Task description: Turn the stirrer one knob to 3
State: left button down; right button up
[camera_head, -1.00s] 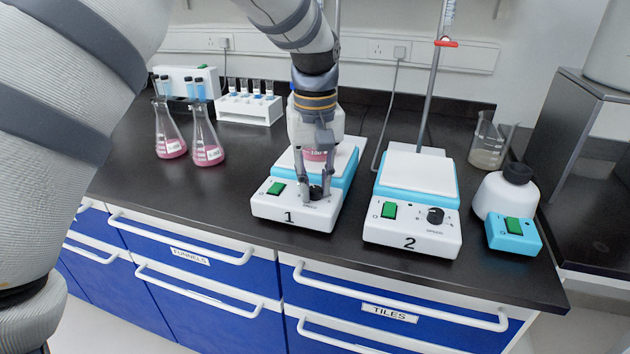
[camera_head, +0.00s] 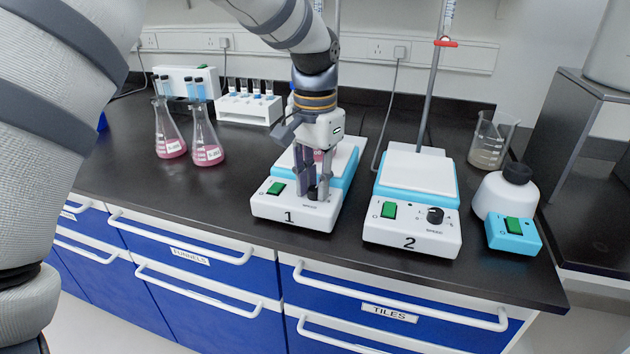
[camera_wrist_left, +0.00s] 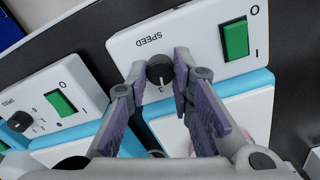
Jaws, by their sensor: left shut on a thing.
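Stirrer one (camera_head: 272,206) is a white unit with a blue band, a green switch and the number 1 on its front. Its small dark knob (camera_wrist_left: 159,69) sits between the two fingers of my left gripper (camera_head: 313,194), which points down at the panel. In the left wrist view my left gripper (camera_wrist_left: 161,70) is shut on the knob, one finger on each side. A printed 3 shows just below the knob there; the pointer is too small to read surely. In the head view the fingers largely cover the knob. My right gripper is not in view.
Stirrer two (camera_head: 412,225) stands close on the right, with a metal rod behind it. A white bottle (camera_head: 494,198) and a beaker (camera_head: 489,150) are farther right. Two flasks with pink liquid (camera_head: 207,153) and a tube rack (camera_head: 248,107) are at the left.

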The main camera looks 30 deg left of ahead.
aim_at(314, 189)
pick_arm(q)
jog(key=shift+s+f+m, duration=0.1)
jog(key=shift+f+m, duration=0.05)
jog(key=shift+m, duration=0.75)
jog(key=c, duration=1.4)
grip_release()
notch_tip(314, 189, up, 12)
